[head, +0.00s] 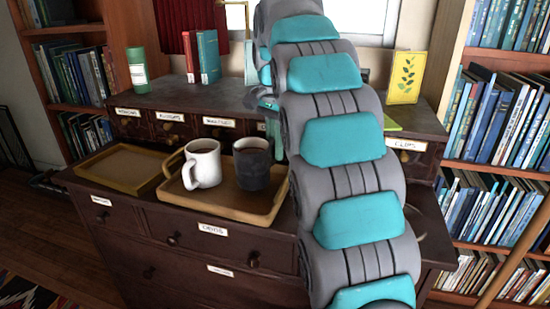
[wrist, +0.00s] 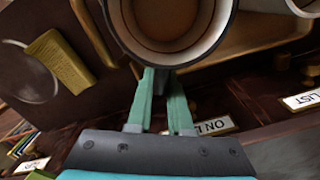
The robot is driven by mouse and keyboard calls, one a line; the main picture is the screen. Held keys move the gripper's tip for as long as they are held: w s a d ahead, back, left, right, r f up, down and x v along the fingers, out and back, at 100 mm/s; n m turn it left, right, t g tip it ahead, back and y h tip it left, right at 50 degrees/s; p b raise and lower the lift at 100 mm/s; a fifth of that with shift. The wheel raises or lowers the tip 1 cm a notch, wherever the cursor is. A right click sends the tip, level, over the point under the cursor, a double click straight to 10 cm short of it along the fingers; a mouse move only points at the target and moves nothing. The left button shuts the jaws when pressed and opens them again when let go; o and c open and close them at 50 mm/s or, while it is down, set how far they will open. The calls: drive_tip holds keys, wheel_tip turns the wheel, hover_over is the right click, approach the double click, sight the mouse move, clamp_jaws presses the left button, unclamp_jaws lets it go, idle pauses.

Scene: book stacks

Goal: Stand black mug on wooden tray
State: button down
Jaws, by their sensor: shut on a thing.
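The black mug (head: 252,165) is upright over the right part of the wooden tray (head: 232,208), its base at or just above the tray floor; I cannot tell if it touches. A brown drink shows inside it. In the wrist view the mug's rim (wrist: 205,52) fills the top centre. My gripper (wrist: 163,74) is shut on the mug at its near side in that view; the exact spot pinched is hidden. In the head view my arm hides most of the gripper, right of the mug.
A white mug (head: 204,165) stands on the tray, left of the black mug and close to it. A flat, empty shallow tray (head: 120,168) lies further left. A green cylinder (head: 138,70), red and teal books (head: 208,56) and a yellow card (head: 406,78) stand on the raised shelf behind.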

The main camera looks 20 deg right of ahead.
drive_tip(key=shift+f+p, duration=0.35)
drive_tip(key=shift+f, duration=0.75)
drive_tip(key=shift+f, duration=0.15)
drive_tip(key=c, duration=0.8)
unclamp_jaws()
drive_tip(key=shift+c, duration=0.2)
